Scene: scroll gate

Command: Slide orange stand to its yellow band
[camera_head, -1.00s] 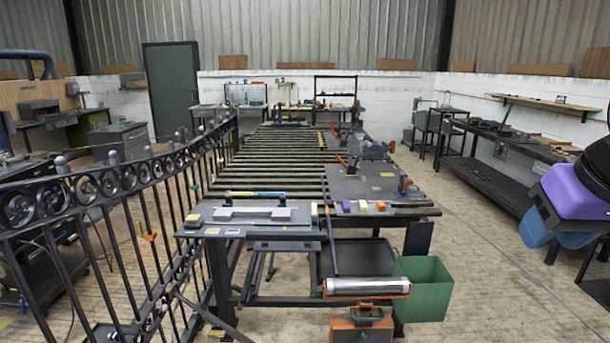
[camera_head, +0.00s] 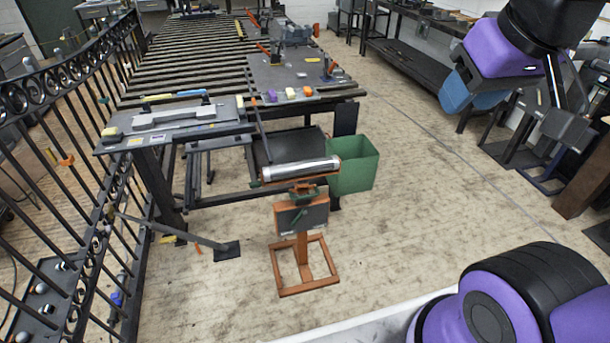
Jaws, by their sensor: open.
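The orange stand (camera_head: 302,240) is upright on the floor in front of the table, with a square open base frame. A silver roller (camera_head: 300,169) lies across its top. A small yellow strip (camera_head: 170,238) shows on the floor to its left, near the foot of a dark brace; I cannot tell whether it is the yellow band.
A green bin (camera_head: 353,164) stands just behind and right of the stand. The worktable (camera_head: 240,126) is behind. A black scroll gate (camera_head: 80,110) runs along the left. The brace's foot plate (camera_head: 227,251) is left of the stand. Floor to the right is clear.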

